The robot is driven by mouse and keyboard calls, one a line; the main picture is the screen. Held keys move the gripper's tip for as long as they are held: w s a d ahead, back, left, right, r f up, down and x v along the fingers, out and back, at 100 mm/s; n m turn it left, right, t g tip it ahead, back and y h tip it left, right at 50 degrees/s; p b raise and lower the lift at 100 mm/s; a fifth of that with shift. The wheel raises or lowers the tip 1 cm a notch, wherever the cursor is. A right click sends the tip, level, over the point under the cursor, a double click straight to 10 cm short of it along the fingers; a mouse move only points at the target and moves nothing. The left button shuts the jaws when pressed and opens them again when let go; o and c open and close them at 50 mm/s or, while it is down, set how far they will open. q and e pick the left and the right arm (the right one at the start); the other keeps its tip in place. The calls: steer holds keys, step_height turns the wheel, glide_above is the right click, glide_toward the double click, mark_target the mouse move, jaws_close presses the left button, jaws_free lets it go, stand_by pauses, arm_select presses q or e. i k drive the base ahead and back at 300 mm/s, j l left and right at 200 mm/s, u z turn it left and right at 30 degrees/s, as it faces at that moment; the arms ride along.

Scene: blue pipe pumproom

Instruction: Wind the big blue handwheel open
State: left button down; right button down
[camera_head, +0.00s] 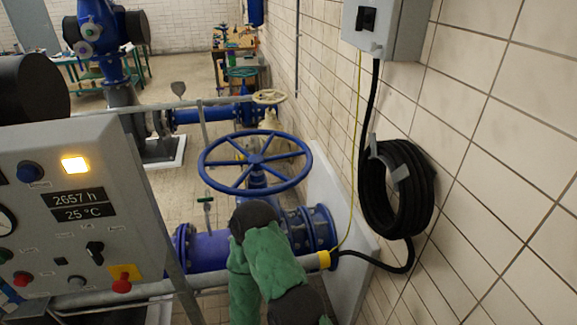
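The big blue handwheel (255,162) stands in the middle of the view, lying nearly flat with spokes meeting at a central hub. It sits on top of a blue valve on the blue pipe (208,251). One of my arms, with green links and dark joints, is bent in front of the pipe just below the wheel and hides part of the valve body. Neither gripper shows, and nothing of mine is visibly on the rim. How far the wheel is turned cannot be told.
A grey control panel (81,223) fills the left front. A tiled wall with a coiled black hose (397,189) and a grey box (385,27) is close on the right. Behind the wheel are a smaller cream handwheel (269,97) and a rail (172,105).

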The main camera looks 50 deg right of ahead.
mark_target(256, 162)
steer(key=j+z, duration=0.1)
steer(key=z, duration=1.45)
